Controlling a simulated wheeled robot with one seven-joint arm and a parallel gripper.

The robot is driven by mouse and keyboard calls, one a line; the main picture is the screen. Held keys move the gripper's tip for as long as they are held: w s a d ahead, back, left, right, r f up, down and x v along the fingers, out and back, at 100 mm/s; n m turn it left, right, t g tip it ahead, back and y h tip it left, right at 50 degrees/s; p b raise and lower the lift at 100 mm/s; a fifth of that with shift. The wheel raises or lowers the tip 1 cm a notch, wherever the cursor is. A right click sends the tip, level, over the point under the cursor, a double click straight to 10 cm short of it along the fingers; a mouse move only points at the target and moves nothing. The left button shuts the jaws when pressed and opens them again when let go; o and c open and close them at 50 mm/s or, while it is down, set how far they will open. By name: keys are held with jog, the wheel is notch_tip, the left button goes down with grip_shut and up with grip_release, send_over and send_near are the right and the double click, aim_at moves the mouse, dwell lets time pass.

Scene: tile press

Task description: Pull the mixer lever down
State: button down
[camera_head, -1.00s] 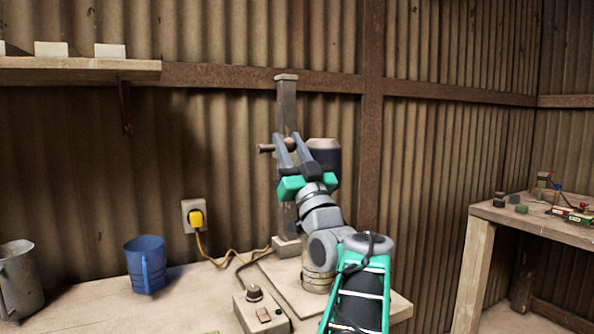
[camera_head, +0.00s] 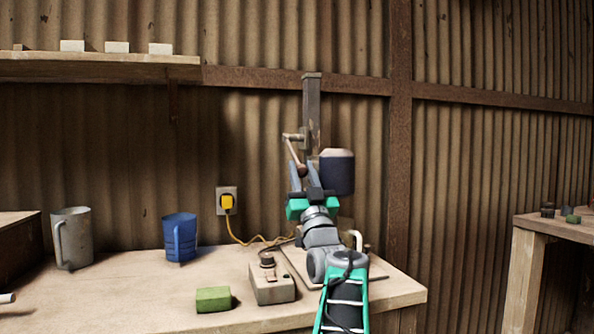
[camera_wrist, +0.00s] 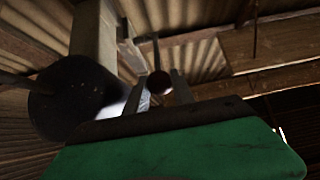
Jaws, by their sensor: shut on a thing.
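The mixer stands on the workbench (camera_head: 120,292), with a tall grey column (camera_head: 312,105) and a dark motor housing (camera_head: 337,174) with a pale top. Its lever (camera_head: 292,150) slants down and slightly right from a pivot on the column, ending in a brown knob (camera_head: 300,168). My gripper (camera_head: 303,165) is shut on the lever at its knob end, pointing up. In the wrist view, the dark round knob (camera_wrist: 160,84) shows between the fingertips, with the column (camera_wrist: 94,35) and dark motor housing (camera_wrist: 68,97) at left. My arm hides the mixer's lower part.
A control box (camera_head: 272,285) and a green block (camera_head: 213,299) lie near the bench's front. A blue mug (camera_head: 180,238) and a grey jug (camera_head: 72,238) stand at left. A yellow plug (camera_head: 227,202) sits in the wall socket. Another table (camera_head: 560,228) is at right.

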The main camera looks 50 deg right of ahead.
jog(key=shift+w+d+f, duration=0.2)
jog(key=shift+f, duration=0.3)
jog(key=c, duration=1.4)
grip_release()
jog(key=shift+d, duration=0.1)
jog(key=shift+o, duration=1.4)
jog(key=shift+a+r, duration=0.15)
jog(key=shift+a, duration=0.05)
jog(key=v, duration=0.7)
jog(key=shift+s+f, duration=0.2)
jog(key=shift+f, duration=0.15)
jog(key=shift+a, duration=0.1)
